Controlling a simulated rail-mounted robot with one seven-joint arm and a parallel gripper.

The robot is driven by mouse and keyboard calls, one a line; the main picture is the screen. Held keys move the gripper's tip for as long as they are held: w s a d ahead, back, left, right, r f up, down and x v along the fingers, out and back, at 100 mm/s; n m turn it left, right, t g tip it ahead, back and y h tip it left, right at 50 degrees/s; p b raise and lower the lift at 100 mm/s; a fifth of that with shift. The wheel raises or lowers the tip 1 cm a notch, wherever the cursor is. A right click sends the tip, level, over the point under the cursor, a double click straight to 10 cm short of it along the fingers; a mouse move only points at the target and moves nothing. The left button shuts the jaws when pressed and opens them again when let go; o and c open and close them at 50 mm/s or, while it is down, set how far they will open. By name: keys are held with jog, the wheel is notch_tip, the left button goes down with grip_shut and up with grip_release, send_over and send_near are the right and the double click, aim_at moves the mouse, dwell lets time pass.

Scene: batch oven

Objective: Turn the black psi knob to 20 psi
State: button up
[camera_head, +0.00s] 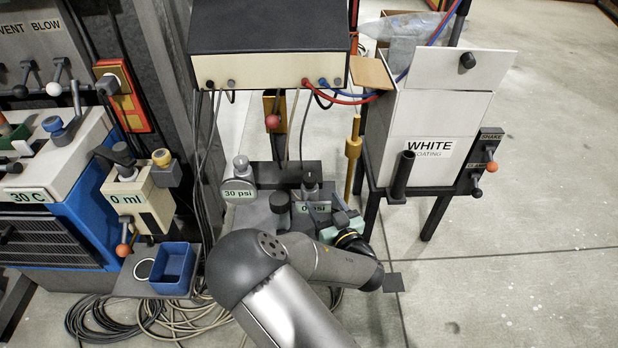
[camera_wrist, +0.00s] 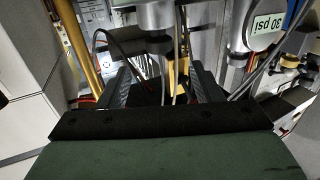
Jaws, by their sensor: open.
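A dark knob (camera_head: 310,182) stands on the psi unit at the centre of the head view. Below it is a label (camera_head: 314,208) that seems to read 0 psi, partly covered by my gripper. My gripper (camera_head: 322,213) is beside the label, low and to the right of the knob. In the wrist view its two fingers (camera_wrist: 162,82) are spread apart, with dark parts and cables seen between them. A grey cylinder (camera_wrist: 156,16) hangs just past the fingertips there; I cannot tell if it is the knob. No grip on anything shows.
A pale knob (camera_head: 241,163) with a 30 psi label (camera_head: 238,195) stands to the left; the label is upside down in the wrist view (camera_wrist: 268,24). A yellow post (camera_head: 353,155) and the white coating box (camera_head: 430,125) stand right. A blue bin (camera_head: 173,268) is lower left.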

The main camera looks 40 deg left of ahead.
aim_at(307, 174)
jog(key=b+x, duration=0.3)
jog(key=x, duration=0.9)
jog(key=shift+w, duration=0.1)
jog(key=c, duration=1)
